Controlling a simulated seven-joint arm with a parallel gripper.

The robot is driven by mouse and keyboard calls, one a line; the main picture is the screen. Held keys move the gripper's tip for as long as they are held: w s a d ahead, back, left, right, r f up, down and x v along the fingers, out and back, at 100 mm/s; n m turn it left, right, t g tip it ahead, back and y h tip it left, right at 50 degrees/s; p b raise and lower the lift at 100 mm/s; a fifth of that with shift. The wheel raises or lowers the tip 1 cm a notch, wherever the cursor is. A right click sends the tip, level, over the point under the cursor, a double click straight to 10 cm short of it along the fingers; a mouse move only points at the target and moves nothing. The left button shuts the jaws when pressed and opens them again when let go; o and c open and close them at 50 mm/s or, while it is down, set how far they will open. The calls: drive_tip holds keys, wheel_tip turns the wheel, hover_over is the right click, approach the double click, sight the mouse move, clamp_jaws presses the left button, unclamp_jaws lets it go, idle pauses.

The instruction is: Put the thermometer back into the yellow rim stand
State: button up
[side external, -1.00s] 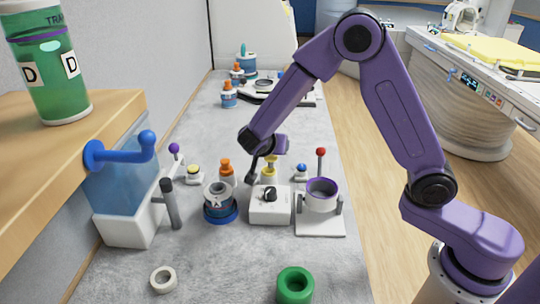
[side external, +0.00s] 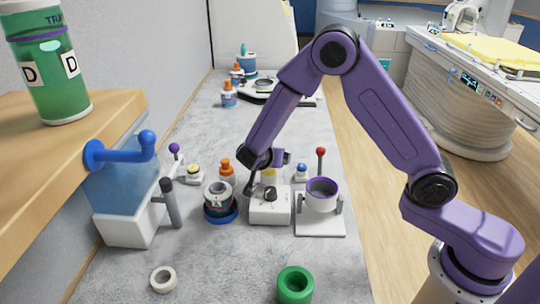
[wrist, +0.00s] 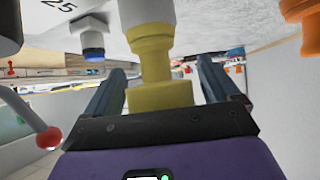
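My gripper (wrist: 160,68) points down over a white body with a yellow top (wrist: 160,95), behind the white box in the side view (side external: 270,175). In the wrist view its two fingers stand on either side of the yellow top, with what look like narrow gaps. The gripper looks open. I cannot tell whether this yellow-topped thing is the thermometer or the yellow rim stand. In the side view my arm and the box partly hide it and the fingertips.
A white box with a black knob (side external: 270,208) stands in front. The front bench is clear between a white ring (side external: 163,279) and green ring (side external: 295,285).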

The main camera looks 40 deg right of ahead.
drive_tip(key=v, duration=1.2)
drive_tip(key=shift+r, duration=0.1)
drive_tip(key=s+d+n+g+y, duration=0.2)
drive_tip(key=s+n+y, duration=0.1)
drive_tip(key=s+n, duration=0.5)
drive_tip(key=s+d+n+g+y, duration=0.2)
drive_tip(key=s+n, duration=0.6)
drive_tip(key=s, duration=0.4)
drive_tip(key=s+d+n+g+y, duration=0.2)
drive_tip(key=s+d+n+y, duration=0.2)
drive_tip(key=s+n, duration=0.3)
drive_tip(key=s+r, duration=0.1)
drive_tip(key=s, duration=0.2)
drive_tip(key=shift+n+y, duration=0.3)
drive_tip(key=shift+n, duration=0.1)
